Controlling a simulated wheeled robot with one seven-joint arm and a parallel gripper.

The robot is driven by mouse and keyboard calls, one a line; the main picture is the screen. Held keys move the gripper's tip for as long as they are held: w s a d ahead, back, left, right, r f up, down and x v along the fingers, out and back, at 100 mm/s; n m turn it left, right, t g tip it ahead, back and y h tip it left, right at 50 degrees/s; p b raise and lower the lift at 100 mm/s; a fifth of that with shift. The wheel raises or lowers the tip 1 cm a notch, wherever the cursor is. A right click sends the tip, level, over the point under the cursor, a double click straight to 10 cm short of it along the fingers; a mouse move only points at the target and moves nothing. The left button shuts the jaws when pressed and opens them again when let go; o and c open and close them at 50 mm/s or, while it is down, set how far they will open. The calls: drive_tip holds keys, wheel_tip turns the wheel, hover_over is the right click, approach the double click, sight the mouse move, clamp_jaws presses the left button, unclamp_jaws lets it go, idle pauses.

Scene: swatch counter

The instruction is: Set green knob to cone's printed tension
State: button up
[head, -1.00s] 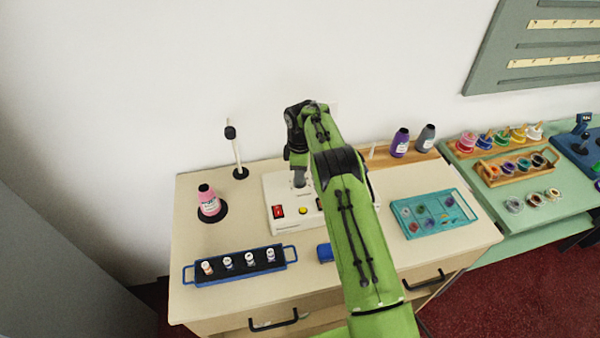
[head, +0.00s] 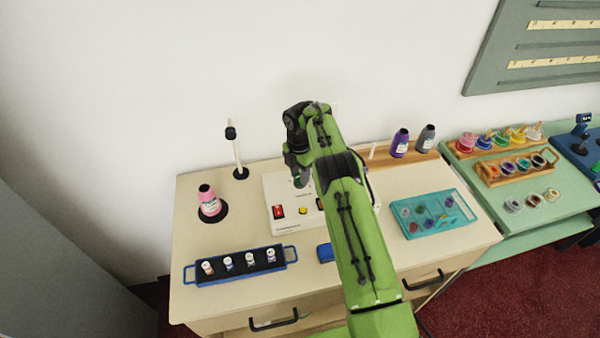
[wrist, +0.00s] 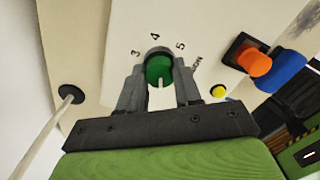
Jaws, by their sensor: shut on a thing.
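The green knob (wrist: 159,70) sits on the white machine panel, which also shows in the head view (head: 288,228). The numerals 3, 4 and 5 are printed around its far side. A short white mark shows on the knob's near side in the wrist view. My gripper (wrist: 160,78) is shut on the knob, one finger on each side. In the head view my gripper (head: 300,180) is over the machine's back, and my arm hides part of the panel. The pink cone (head: 209,205) stands on a black disc at the left; its label is too small to read.
A red switch (head: 278,211) and yellow button (head: 303,210) are on the machine. A thin post (head: 236,153) stands behind. A blue rack (head: 240,268) of small spools lies in front, a teal tray (head: 434,213) at right. Two dark cones stand at the back right.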

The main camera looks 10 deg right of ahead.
sight(299, 175)
drive_tip(key=shift+r+n, duration=0.1)
drive_tip(key=shift+n, duration=0.6)
drive_tip(key=o, duration=1)
drive_tip(key=shift+o, duration=0.2)
wheel_tip(299, 175, up, 16)
drive_tip(key=p, duration=0.5)
drive_tip(key=shift+w+a+f, duration=0.1)
drive_tip(key=shift+w+f, duration=0.05)
drive_tip(key=shift+f, duration=0.05)
